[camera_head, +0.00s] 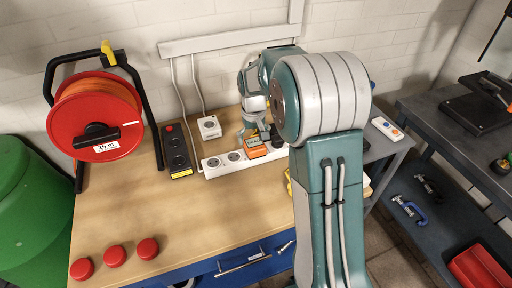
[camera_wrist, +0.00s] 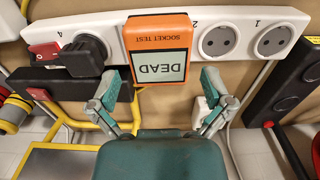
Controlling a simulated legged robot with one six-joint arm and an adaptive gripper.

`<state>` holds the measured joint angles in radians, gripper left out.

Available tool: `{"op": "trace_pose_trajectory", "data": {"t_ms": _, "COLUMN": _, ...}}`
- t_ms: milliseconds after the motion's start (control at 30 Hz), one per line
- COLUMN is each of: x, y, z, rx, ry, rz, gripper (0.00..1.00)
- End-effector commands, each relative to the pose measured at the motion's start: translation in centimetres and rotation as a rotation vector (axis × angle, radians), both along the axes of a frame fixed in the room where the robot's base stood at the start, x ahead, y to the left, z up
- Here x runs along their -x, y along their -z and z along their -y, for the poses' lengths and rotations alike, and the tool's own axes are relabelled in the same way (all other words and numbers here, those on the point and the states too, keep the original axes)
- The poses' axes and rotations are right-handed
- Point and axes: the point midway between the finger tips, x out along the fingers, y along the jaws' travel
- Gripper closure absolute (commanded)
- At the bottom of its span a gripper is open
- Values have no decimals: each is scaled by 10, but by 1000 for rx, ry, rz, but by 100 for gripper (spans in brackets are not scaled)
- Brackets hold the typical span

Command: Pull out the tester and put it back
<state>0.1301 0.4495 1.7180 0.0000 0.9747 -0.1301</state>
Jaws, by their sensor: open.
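The orange socket tester (camera_wrist: 177,29) sits plugged into the white power strip (camera_wrist: 130,32) on the bench, between a black plug and the socket marked 2. Its screen reads "DEAD". It also shows in the head view (camera_head: 256,152), on the strip (camera_head: 222,164). My gripper (camera_wrist: 161,98) is open, its two fingers spread to either side of the tester's near end, with no clear contact. In the head view my arm partly hides the gripper and the strip's right end.
A black plug (camera_wrist: 84,55) fills the socket beside the tester. Sockets 2 (camera_wrist: 218,41) and 1 (camera_wrist: 274,41) are empty. A black socket box (camera_head: 178,152), a white socket box (camera_head: 209,127) and a red cable reel (camera_head: 95,115) stand left. The bench front is mostly clear beside red caps (camera_head: 115,254).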

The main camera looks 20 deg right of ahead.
Motion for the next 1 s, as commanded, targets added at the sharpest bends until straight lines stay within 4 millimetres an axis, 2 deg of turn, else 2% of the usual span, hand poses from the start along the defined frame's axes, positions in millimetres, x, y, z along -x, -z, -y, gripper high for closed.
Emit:
{"op": "trace_pose_trajectory", "data": {"t_ms": 100, "x": 0, "y": 15, "z": 0, "rx": 0, "ry": 0, "rz": -2, "gripper": 0}}
{"op": "trace_pose_trajectory", "data": {"t_ms": 300, "x": 0, "y": 29, "z": 0, "rx": 0, "ry": 0, "rz": 0, "gripper": 0}}
{"op": "trace_pose_trajectory", "data": {"t_ms": 1000, "x": 0, "y": 31, "z": 0, "rx": 0, "ry": 0, "rz": 1, "gripper": 0}}
